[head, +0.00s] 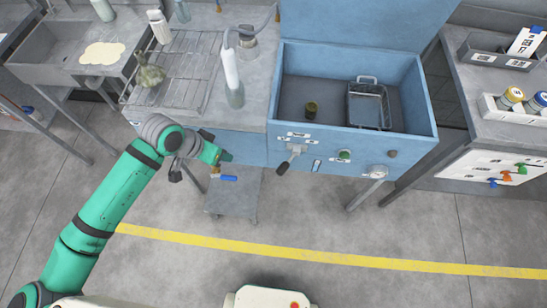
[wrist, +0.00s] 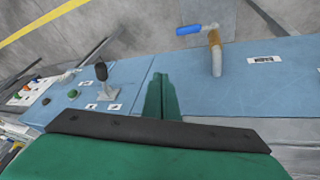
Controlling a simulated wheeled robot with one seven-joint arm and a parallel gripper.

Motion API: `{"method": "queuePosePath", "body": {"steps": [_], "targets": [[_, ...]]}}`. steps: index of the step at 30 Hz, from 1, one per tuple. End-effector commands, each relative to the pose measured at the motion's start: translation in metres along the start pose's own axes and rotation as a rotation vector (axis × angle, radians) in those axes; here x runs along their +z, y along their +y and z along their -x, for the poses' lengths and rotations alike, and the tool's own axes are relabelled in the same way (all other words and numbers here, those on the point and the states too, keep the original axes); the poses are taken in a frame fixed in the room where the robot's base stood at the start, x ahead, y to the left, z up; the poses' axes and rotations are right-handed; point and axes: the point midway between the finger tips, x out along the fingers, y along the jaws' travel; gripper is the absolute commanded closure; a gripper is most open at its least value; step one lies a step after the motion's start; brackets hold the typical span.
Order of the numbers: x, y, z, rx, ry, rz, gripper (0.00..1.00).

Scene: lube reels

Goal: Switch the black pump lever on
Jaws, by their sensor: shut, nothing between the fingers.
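The black pump lever (head: 284,168) is on the front of the blue washing cabinet, below the open basin. Its black grip angles down and to the left from a light grey mount in the head view. In the wrist view the lever (wrist: 101,71) stands out from the panel, left of my fingers. My gripper (head: 224,157) is shut and empty, left of the lever and apart from it. White labels lie beside the lever's mount.
A low grey cart (head: 231,202) stands below. The floor in front is open.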

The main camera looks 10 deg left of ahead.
Motion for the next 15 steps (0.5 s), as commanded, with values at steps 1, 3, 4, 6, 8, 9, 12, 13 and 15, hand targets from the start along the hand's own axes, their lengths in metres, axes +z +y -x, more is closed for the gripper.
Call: {"method": "queuePosePath", "body": {"steps": [1,3,4,6,8,9,12,13,15], "targets": [[-0.016,0.009,0.005,0.029,-0.011,-0.019,1.0],[-0.033,0.02,0.012,0.068,-0.031,-0.038,1.0],[-0.04,0.026,0.016,0.085,-0.038,-0.047,1.0],[-0.053,0.037,0.023,0.121,-0.054,-0.068,1.0],[-0.062,0.046,0.029,0.148,-0.066,-0.083,1.0],[-0.066,0.051,0.032,0.164,-0.074,-0.092,1.0],[-0.075,0.06,0.039,0.192,-0.086,-0.11,1.0],[-0.077,0.062,0.041,0.198,-0.089,-0.114,1.0],[-0.079,0.065,0.043,0.208,-0.095,-0.12,1.0]]}}
